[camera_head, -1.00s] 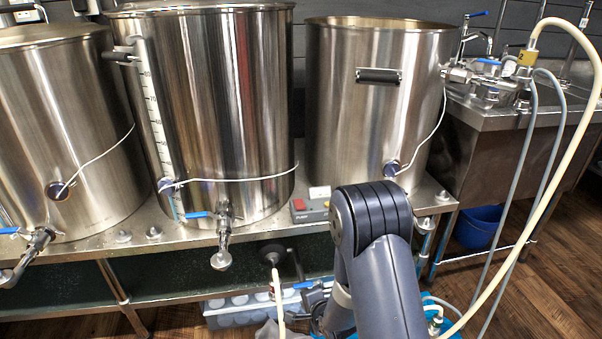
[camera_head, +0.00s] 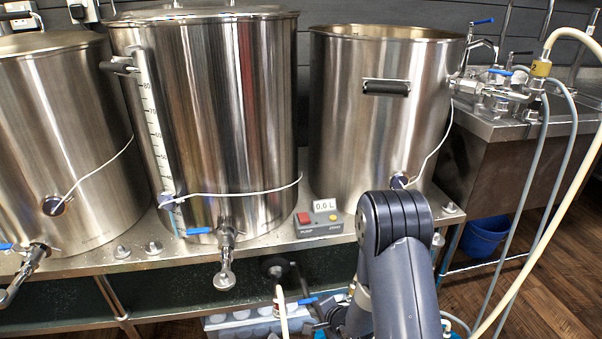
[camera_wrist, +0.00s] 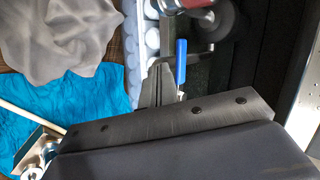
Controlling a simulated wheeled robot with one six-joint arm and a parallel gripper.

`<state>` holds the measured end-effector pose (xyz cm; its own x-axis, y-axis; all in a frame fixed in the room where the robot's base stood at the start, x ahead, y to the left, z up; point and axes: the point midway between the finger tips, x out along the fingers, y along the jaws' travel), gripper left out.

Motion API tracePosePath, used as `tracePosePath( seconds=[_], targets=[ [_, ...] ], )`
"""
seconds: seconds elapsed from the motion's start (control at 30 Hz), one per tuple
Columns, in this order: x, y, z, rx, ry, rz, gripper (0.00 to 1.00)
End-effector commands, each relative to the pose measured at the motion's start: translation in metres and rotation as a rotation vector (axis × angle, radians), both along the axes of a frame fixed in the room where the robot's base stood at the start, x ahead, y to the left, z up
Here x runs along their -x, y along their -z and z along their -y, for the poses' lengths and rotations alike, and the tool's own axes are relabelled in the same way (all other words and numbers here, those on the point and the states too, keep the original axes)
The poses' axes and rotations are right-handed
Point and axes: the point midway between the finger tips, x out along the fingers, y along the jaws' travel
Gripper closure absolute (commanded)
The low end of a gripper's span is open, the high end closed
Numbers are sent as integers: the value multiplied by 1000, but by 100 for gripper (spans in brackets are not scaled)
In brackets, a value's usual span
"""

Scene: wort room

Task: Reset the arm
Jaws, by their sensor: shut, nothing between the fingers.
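My arm (camera_head: 398,255) rises from the bottom of the head view, bent at a dark grey joint, in front of the right-hand kettle. My gripper (camera_wrist: 163,88) shows in the wrist view as narrow grey fingers, shut and empty. Beyond the fingertips are a blue lever (camera_wrist: 181,62) and a dark round fitting with a red band; I cannot tell whether the fingers touch the lever. In the head view the gripper is small and dark, low beside the arm, and partly hidden.
Steel kettles (camera_head: 215,120) stand on a metal bench (camera_head: 150,262). A control box (camera_head: 320,222) with a display reading 0.0 L sits at its front. Hoses (camera_head: 560,220) hang at the right near a sink. A blue cloth (camera_wrist: 85,100) and grey cloth (camera_wrist: 65,40) lie below.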

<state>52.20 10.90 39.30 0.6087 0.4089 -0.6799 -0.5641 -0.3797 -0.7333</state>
Motion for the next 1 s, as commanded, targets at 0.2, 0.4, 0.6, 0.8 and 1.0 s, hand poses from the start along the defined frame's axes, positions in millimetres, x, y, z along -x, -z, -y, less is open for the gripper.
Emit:
tracePosePath(
  seconds=[0.2,0.4,0.6,0.8,1.0],
  targets=[
    [2,-1,6,0,-76,0,100],
    [3,-1,8,-1,-122,-1,100],
    [8,0,13,0,-122,-1,100],
    [8,0,13,0,-122,0,100],
    [10,5,14,7,-123,-5,100]
  ],
)
